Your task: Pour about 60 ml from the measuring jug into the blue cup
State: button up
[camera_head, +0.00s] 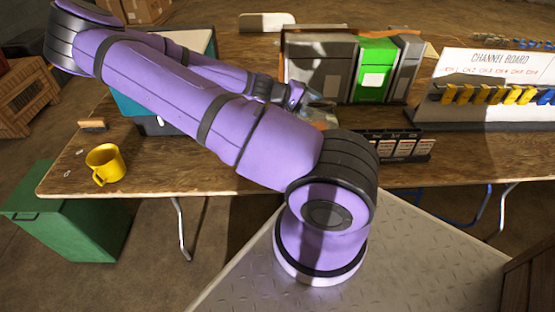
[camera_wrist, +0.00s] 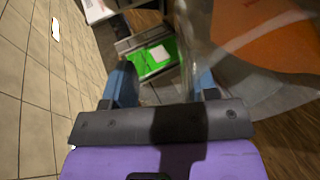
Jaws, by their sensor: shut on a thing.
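The measuring jug (camera_wrist: 230,90) is clear and fills the right side of the wrist view, with orange liquid (camera_wrist: 275,35) inside. In the head view only a small clear part of the jug (camera_head: 325,117) shows past my arm. My gripper (camera_wrist: 162,88) is shut on the jug, whose body lies beside the right finger. The exact grip point is hard to see. In the head view my gripper (camera_head: 296,96) is over the table, mostly behind my arm. I see no blue cup in either view; my arm hides part of the table.
A yellow mug (camera_head: 105,165) stands at the wooden table's (camera_head: 65,180) left end, near a brush (camera_head: 92,125). Grey and green boxes (camera_head: 376,70) stand behind my gripper. A row of labelled cards (camera_head: 400,148) and the channel board (camera_head: 495,75) are right. A green bin (camera_head: 75,215) stands front left.

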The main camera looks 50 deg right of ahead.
jog(key=shift+w+a, duration=0.2)
jog(key=shift+a, duration=0.05)
dwell(1.5)
jog(key=shift+s+d+r+t+y, duration=0.1)
jog(key=shift+s+d+t+y, duration=0.2)
jog(key=shift+s+d+y, duration=0.25)
jog(key=shift+s+d+r+t+y, duration=0.4)
jog(key=shift+d+r+t+y, duration=0.15)
jog(key=shift+d+r, duration=0.2)
jog(key=shift+s, duration=0.1)
jog(key=shift+d, duration=0.1)
jog(key=shift+s+d+t+y, duration=0.25)
jog(key=shift+t+y, duration=0.1)
jog(key=shift+y, duration=0.05)
jog(key=shift+d, duration=0.1)
